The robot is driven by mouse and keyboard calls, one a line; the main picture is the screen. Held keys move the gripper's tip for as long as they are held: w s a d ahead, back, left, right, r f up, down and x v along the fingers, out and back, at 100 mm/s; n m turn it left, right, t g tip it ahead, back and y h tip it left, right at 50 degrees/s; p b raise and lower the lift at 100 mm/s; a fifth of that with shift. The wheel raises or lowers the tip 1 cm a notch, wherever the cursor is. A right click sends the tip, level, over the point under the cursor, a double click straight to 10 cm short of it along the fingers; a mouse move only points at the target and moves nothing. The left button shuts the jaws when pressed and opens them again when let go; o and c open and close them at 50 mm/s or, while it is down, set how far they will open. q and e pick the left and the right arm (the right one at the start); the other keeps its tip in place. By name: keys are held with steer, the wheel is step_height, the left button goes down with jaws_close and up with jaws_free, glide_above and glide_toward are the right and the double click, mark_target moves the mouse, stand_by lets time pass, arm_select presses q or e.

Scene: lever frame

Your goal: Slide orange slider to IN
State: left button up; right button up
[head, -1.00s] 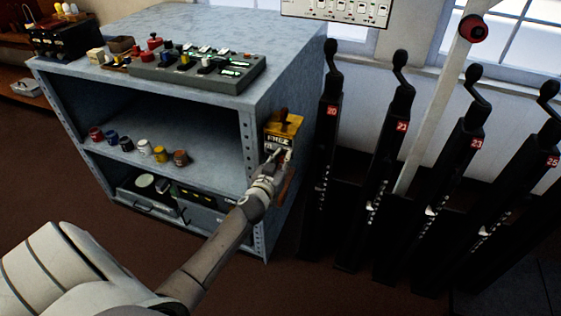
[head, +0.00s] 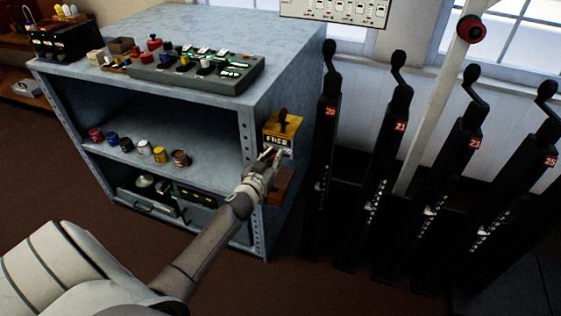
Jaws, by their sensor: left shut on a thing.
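My left gripper (head: 268,156) is at the right side of the blue-grey cabinet, just below the yellow lever box (head: 281,128) with its dark handle. Its fingers are shut on a small part there, which they mostly hide. I take this part to be the orange slider, but I cannot make out its outline or any IN mark. A reddish-brown block (head: 283,187) shows below the fingers, partly behind my wrist. My right gripper is not in view.
The cabinet (head: 240,95) carries a grey switch console (head: 195,70) on top and several small jars on its shelf. Several tall black levers (head: 327,120) stand close on the right. Bare floor shows in front.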

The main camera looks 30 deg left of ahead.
arm_select(q)
steer(key=shift+s+a+r, duration=0.1)
steer(key=shift+a+r, duration=0.1)
steer(key=shift+a, duration=0.5)
steer(key=shift+a+r, duration=0.15)
steer(key=shift+a, duration=0.5)
steer(key=o, duration=0.7)
steer(key=shift+a, duration=0.15)
steer(key=shift+c, duration=0.2)
steer(key=shift+d, duration=0.2)
steer(key=v, duration=0.2)
steer(key=p+v, duration=0.1)
steer(key=f+p+v, duration=0.1)
steer(key=v, duration=0.1)
steer(key=shift+s+d+r, duration=0.1)
steer(key=shift+s+d, duration=0.15)
steer(key=shift+s, duration=0.1)
